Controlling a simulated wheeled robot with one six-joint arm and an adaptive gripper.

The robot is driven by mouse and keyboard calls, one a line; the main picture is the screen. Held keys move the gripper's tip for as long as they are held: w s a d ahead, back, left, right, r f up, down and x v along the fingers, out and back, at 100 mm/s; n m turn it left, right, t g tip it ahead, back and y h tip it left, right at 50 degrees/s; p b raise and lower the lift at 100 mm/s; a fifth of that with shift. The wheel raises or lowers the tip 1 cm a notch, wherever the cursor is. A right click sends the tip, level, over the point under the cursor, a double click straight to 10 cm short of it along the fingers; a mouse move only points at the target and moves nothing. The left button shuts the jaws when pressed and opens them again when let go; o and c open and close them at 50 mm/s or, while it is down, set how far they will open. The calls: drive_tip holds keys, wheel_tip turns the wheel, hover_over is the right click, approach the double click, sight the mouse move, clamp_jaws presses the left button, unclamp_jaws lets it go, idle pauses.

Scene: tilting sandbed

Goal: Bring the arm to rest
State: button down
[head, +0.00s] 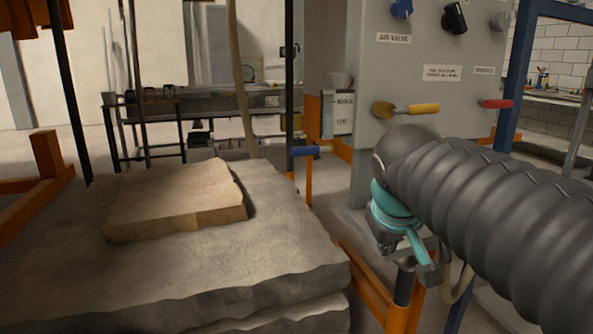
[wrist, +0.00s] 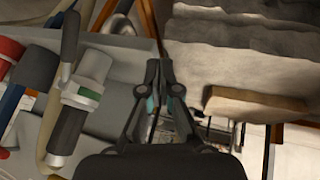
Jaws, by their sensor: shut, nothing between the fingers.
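My arm, a ribbed dark grey sleeve, reaches in from the right of the head view. Its wrist has a teal band, and my gripper (head: 428,275) hangs below it, beside the grey control panel (head: 440,85). In the wrist view my gripper (wrist: 158,68) is seen from behind with its two dark fingers together at the tips and nothing between them. The fingers point toward the gap between grey panel parts on the left and the grey stone bed on the right.
A grey stone bed (head: 270,230) with a tan slab (head: 185,200) on it fills the lower left. Orange frame bars (head: 360,283) run between bed and panel. The panel carries a yellow lever (head: 420,109), a red lever (head: 496,103) and knobs. A blue post (head: 510,75) stands at the right.

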drive_tip(key=s+f+m+y, duration=0.1)
drive_tip(key=s+f+m, duration=0.2)
drive_tip(key=s+f, duration=1)
drive_tip(key=shift+s+d+f+g+y, duration=0.3)
drive_tip(key=shift+s+f+g+y, duration=0.1)
drive_tip(key=shift+s, duration=0.35)
